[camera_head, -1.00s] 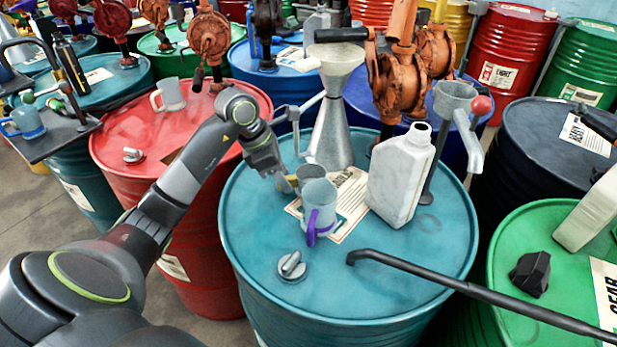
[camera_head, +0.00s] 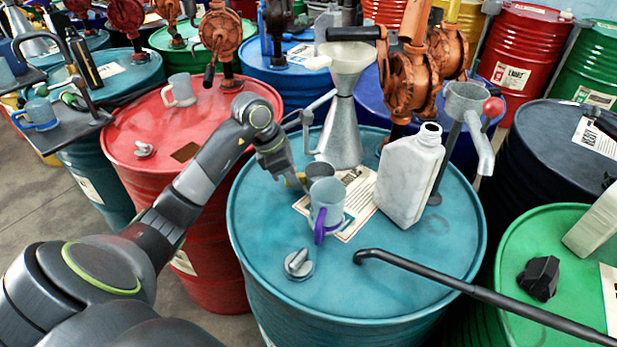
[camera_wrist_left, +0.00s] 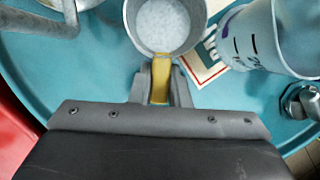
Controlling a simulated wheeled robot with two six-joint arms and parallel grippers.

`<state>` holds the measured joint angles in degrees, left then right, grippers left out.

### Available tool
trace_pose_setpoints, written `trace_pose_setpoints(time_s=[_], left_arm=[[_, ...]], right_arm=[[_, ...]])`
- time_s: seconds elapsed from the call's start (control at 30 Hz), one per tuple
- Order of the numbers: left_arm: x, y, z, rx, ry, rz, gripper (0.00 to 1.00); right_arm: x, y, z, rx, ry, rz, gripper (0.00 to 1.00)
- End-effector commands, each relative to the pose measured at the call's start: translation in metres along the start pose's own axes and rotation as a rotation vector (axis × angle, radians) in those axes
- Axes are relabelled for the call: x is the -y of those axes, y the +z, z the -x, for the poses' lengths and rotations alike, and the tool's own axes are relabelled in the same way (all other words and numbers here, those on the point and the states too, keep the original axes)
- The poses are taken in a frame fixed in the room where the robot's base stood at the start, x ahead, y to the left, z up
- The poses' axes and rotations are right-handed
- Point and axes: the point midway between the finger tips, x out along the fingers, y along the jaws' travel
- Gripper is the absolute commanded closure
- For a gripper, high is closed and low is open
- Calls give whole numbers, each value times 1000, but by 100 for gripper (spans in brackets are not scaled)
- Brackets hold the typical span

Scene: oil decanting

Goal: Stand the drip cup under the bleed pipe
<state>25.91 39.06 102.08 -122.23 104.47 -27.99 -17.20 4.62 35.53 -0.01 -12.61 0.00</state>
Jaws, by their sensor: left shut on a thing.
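A small grey metal cup (camera_head: 318,171) with a yellow handle sits over the teal drum, behind a translucent mug. The wrist view shows this cup (camera_wrist_left: 163,22) from above with a pale inside. My left gripper (camera_head: 295,180) is shut on its yellow handle, also clear in the wrist view (camera_wrist_left: 160,82). I cannot tell whether its base touches the drum top. A metal spout pipe (camera_head: 480,142) with a red knob stands at the drum's right back. A black bent pipe (camera_head: 72,62) rises over a dark tray at far left. I cannot tell which is the bleed pipe.
A mug with a purple handle (camera_head: 327,205) stands close in front of the cup. A metal funnel (camera_head: 343,125), a white jug (camera_head: 409,178) and a label are beside it on the teal drum (camera_head: 270,225). A black rod (camera_head: 450,283) crosses the front right.

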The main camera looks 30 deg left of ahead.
Motion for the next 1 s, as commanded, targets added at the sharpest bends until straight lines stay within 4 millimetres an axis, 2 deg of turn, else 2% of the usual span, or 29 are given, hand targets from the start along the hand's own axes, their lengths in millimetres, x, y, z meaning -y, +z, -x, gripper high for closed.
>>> trace_pose_setpoints(time_s=[0.17, 0.4, 0.53, 0.7, 0.8, 1.0], left_arm=[[-1, 6, 14, 1, 4, -3, 100], [-1, 25, 59, 2, 7, -4, 100], [-1, 33, 79, 1, 3, -2, 100], [0, 42, 102, 1, 1, -1, 100], [0, 45, 110, 0, 0, 0, 100], [0, 44, 107, 0, 0, 0, 100]], right_arm=[[0, 0, -3, 0, 1, 0, 64], [0, 1, -11, 0, 1, 0, 64], [0, 1, -13, 0, 1, 0, 64], [0, 0, -3, 0, 1, 0, 64], [-1, 0, 3, 0, 1, 0, 64], [-1, 0, 2, 0, 1, 0, 64]])
